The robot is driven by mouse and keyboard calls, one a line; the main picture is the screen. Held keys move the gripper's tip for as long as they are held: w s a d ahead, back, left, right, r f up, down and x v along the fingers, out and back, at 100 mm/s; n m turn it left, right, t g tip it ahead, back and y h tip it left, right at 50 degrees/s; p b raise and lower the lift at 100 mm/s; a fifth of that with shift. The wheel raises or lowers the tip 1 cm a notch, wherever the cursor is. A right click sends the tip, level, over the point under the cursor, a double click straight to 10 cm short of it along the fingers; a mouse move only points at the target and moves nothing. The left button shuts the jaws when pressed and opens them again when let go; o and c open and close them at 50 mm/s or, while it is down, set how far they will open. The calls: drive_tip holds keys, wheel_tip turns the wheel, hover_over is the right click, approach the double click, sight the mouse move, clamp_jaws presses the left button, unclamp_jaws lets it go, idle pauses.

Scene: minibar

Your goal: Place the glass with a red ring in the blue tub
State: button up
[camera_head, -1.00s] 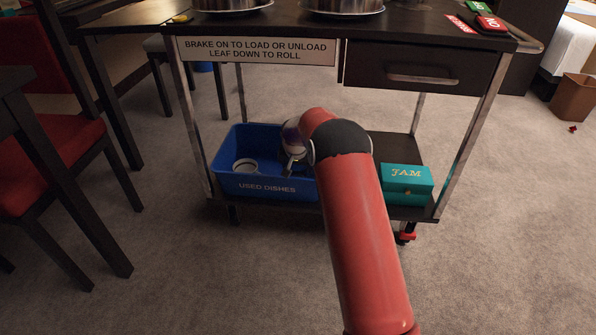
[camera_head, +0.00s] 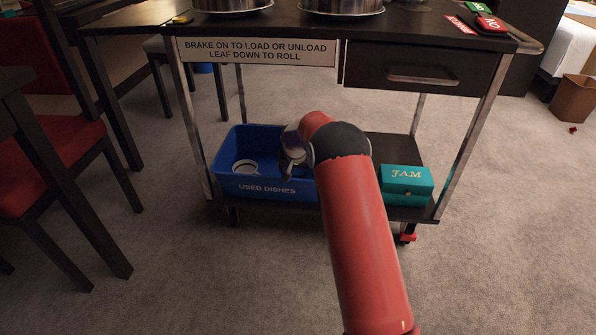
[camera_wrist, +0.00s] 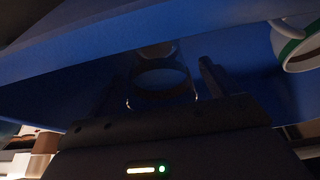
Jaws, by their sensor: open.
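The blue tub (camera_head: 265,188), marked "USED DISHES", stands on the cart's lower shelf at the left. My gripper (camera_head: 290,172) is low in the tub's right part, largely hidden by my own wrist and arm. In the wrist view, my gripper (camera_wrist: 165,92) has its two dark fingers apart. A dim, clear round glass (camera_wrist: 161,76) shows between and beyond the fingers, against the tub's blue inside (camera_wrist: 70,85). It is too dark to make out a red ring or to tell whether a finger touches the glass. The glass cannot be made out in the head view.
A white cup (camera_head: 245,167) lies in the tub's left part; a white cup with a green band (camera_wrist: 300,50) shows at the wrist view's right. A teal JAM box (camera_head: 407,185) is on the shelf's right. The cart top and drawer (camera_head: 420,70) overhang the shelf.

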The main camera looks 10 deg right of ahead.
drive_tip(key=s+d+f+p+v, duration=0.1)
drive_tip(key=s+v, duration=0.1)
drive_tip(key=v, duration=1)
drive_tip(key=s+d+p+v, duration=0.1)
drive_tip(key=s+d+v, duration=0.1)
drive_tip(key=v, duration=1)
drive_tip(key=s+r+n, duration=0.2)
drive_tip(key=s+r, duration=0.5)
drive_tip(key=s, duration=0.5)
drive_tip(key=s+f+n+t+y, duration=0.1)
drive_tip(key=s, duration=2.2)
drive_tip(key=shift+s+a+n, duration=0.25)
drive_tip(key=shift+s+n, duration=0.05)
drive_tip(key=shift+s, duration=0.05)
